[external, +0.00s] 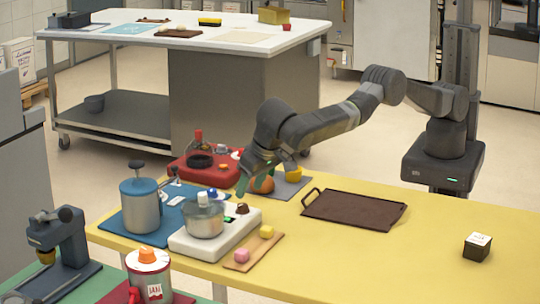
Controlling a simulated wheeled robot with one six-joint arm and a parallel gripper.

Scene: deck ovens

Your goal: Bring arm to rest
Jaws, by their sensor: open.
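My gripper (256,181) hangs at the end of my arm, pointing down over the far left part of the yellow table (350,262). Its dark green-tipped fingers are apart. A round orange-brown item (264,185) shows beside and partly behind the fingers. I cannot tell from this view whether they touch it. My arm reaches left from its column, bent above the table's far edge.
A grey mat (292,189) with a yellow item (293,173) lies beside the gripper. A red tray device (205,170), a white appliance (231,223) with a pot and a blue-lidded canister (140,205) crowd the left. A brown tray (352,207) lies right; the table beyond is mostly clear.

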